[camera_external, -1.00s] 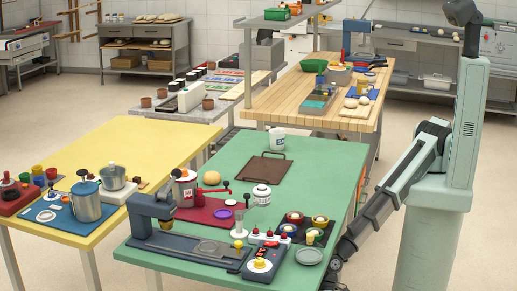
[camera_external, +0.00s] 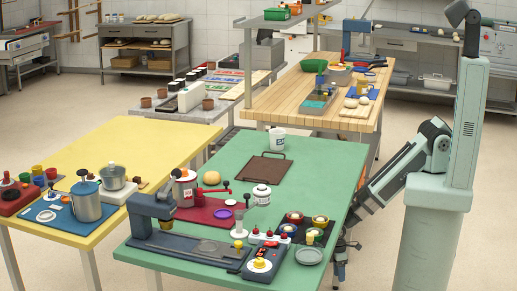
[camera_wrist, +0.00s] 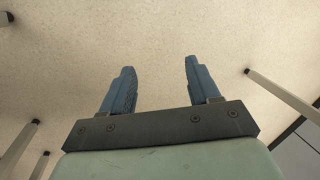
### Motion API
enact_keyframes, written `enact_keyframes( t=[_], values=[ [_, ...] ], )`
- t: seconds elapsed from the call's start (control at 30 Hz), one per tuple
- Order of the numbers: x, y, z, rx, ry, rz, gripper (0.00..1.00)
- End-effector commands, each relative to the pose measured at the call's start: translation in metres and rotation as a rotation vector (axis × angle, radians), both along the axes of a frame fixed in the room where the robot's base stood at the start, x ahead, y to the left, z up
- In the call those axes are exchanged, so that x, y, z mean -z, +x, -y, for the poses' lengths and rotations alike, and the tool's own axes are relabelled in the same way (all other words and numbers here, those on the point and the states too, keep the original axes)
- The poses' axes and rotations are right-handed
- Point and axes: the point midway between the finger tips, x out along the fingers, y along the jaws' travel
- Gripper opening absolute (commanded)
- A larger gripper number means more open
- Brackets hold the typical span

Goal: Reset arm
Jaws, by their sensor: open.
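My gripper (camera_wrist: 160,75) is open and empty in the wrist view, its two blue fingers spread apart over bare floor. In the external view my gripper (camera_external: 340,272) hangs low beside the right edge of the green table (camera_external: 235,160), near the front right corner. No object is between the fingers.
A yellow table (camera_external: 120,150) stands left and a wooden table (camera_external: 330,90) behind. Table legs (camera_wrist: 280,93) show near the gripper.

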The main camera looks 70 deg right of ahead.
Motion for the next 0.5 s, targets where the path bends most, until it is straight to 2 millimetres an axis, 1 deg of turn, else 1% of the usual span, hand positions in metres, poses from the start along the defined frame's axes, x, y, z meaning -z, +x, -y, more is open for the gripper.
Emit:
enact_keyframes(
  t=[0.03,0.2,0.27,0.4,0.5],
  values=[
    [-0.001,-0.009,0.02,0.03,-0.023,-0.029,0.61],
    [-0.002,-0.034,0.074,0.123,-0.105,-0.136,0.61],
    [-0.003,-0.044,0.092,0.158,-0.134,-0.176,0.61],
    [-0.009,-0.069,0.131,0.243,-0.201,-0.273,0.61],
    [-0.014,-0.087,0.154,0.3,-0.245,-0.337,0.61]
  ],
)
